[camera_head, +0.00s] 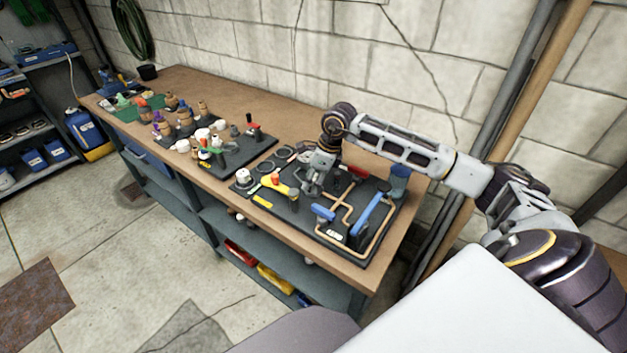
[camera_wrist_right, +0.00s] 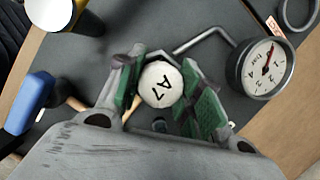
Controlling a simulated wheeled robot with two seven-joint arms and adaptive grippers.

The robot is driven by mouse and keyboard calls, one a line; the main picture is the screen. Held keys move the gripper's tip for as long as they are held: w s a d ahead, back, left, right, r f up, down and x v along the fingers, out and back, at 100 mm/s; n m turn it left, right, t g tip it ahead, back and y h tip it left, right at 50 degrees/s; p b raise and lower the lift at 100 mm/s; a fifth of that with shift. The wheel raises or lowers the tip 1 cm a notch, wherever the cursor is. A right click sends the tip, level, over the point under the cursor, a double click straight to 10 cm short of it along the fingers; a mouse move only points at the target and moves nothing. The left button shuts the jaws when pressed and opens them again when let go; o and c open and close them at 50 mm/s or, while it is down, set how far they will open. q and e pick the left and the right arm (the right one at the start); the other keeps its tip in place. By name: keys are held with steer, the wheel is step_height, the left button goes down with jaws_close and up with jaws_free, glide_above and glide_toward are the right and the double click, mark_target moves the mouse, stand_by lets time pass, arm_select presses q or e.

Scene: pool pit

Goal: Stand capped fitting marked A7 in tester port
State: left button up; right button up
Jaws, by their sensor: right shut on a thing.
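The capped fitting marked A7 (camera_wrist_right: 160,85) shows its round white cap from above in the right wrist view. My right gripper (camera_wrist_right: 163,92) is shut on it, with green-faced fingers on either side. In the head view my right gripper (camera_head: 312,186) is over the dark tester board (camera_head: 325,248), and the fitting cannot be made out there. The lower end of the fitting is hidden, so I cannot tell whether it touches the board. The port is not clearly visible. My left gripper is not in view.
A round gauge (camera_wrist_right: 264,68) stands beside the gripper. Blue handles (camera_head: 367,214) and copper pipes (camera_head: 384,238) lie toward the board's right. Several other fittings stand on a dark mat (camera_head: 240,151) farther left on the bench (camera_head: 292,112). A block wall backs the bench.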

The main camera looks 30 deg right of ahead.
steer(key=o, duration=1.1)
steer(key=o, duration=0.4)
steer(key=shift+r, duration=0.1)
